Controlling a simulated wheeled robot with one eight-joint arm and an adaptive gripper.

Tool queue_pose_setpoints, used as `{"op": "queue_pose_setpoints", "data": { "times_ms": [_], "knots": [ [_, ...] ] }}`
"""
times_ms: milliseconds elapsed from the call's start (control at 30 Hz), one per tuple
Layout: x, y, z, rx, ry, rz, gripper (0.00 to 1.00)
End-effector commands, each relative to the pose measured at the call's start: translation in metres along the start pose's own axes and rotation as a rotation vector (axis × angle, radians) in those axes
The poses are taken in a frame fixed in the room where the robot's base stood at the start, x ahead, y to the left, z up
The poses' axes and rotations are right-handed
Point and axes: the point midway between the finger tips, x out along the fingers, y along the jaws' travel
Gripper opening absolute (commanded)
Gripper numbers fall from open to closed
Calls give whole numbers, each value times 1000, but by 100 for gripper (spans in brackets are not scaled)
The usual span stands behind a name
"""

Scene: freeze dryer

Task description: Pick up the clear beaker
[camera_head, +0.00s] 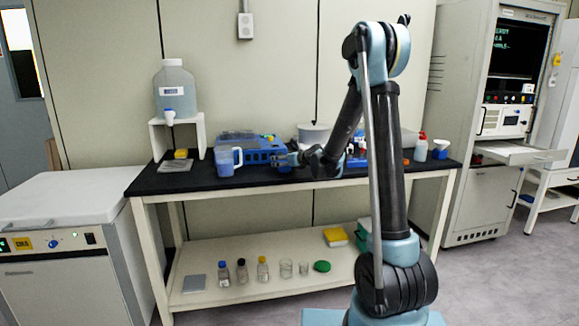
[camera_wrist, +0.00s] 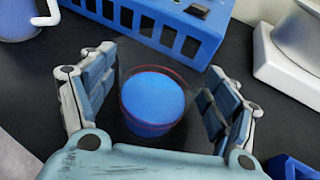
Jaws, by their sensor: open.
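A clear beaker (camera_wrist: 152,100) with blue contents stands on the black bench top, between the two fingers of my gripper (camera_wrist: 160,68) in the wrist view. The fingers are open, one on each side of the beaker, with a visible gap at the left; contact on the right is hard to tell. In the head view my gripper (camera_head: 285,160) is low over the bench, and the beaker between its fingers cannot be made out. Two small clear glass vessels (camera_head: 286,268) also stand on the lower shelf.
A blue rack (camera_wrist: 160,22) lies just beyond the beaker. A blue jug (camera_head: 226,162) stands left of my gripper. A white-based device (camera_wrist: 285,55) is at the right, and a blue item (camera_wrist: 290,168) at the lower right. Dark bench surface is bare between them.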

Motion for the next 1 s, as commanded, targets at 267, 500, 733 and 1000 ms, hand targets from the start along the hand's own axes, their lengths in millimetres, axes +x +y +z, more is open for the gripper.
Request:
{"op": "queue_pose_setpoints", "data": {
  "times_ms": [267, 500, 733, 1000],
  "knots": [
    [0, 0, 0, 0, 0, 0, 44],
    [-1, 0, 0, 0, 0, 0, 25],
    [-1, 0, 1, 0, 0, 0, 25],
    [-4, 0, 10, 0, 0, 0, 25]
  ]
}}
